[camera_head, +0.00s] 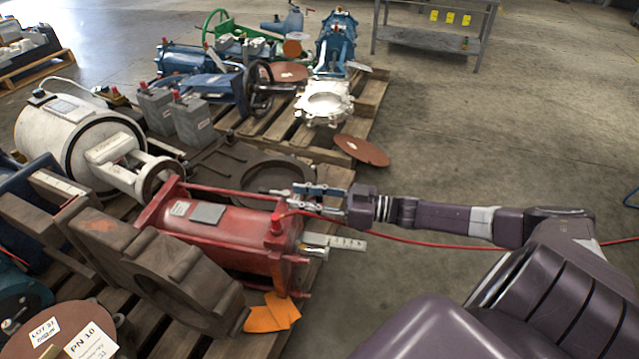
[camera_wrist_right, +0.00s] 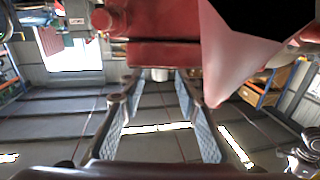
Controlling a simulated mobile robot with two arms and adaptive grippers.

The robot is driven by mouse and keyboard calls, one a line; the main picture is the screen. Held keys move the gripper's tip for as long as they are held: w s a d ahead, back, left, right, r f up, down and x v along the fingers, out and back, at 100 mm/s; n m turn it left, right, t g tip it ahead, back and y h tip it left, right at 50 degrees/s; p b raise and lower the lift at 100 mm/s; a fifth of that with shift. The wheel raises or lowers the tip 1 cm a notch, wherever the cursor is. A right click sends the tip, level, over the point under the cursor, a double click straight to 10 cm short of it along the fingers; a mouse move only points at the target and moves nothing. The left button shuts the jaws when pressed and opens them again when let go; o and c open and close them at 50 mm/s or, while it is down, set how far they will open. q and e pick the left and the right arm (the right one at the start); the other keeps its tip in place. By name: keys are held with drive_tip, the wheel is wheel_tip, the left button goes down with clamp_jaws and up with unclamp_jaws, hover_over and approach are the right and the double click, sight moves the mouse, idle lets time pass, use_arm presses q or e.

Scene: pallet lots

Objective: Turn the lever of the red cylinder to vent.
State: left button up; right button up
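The red cylinder (camera_head: 225,240) lies on its side on the near pallet, its right end facing my right arm. A red hose runs from the red fitting (camera_head: 277,222) on its top near that end. My right gripper (camera_head: 294,196) is just above and behind that end, its fingers pointing left. In the right wrist view, its two fingers (camera_wrist_right: 158,82) stand apart, with red parts of the cylinder (camera_wrist_right: 165,54) beyond the tips. I see nothing clearly held between them. I cannot clearly make out the lever. My left gripper is not in view.
A brown cast block (camera_head: 165,265) lies at the cylinder's left, and a white cylinder (camera_head: 75,130) lies behind it. Orange cards (camera_head: 268,317) lie at the pallet edge. A far pallet (camera_head: 370,100) holds blue valves.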

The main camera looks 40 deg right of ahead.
drive_tip(key=shift+v, duration=2.65)
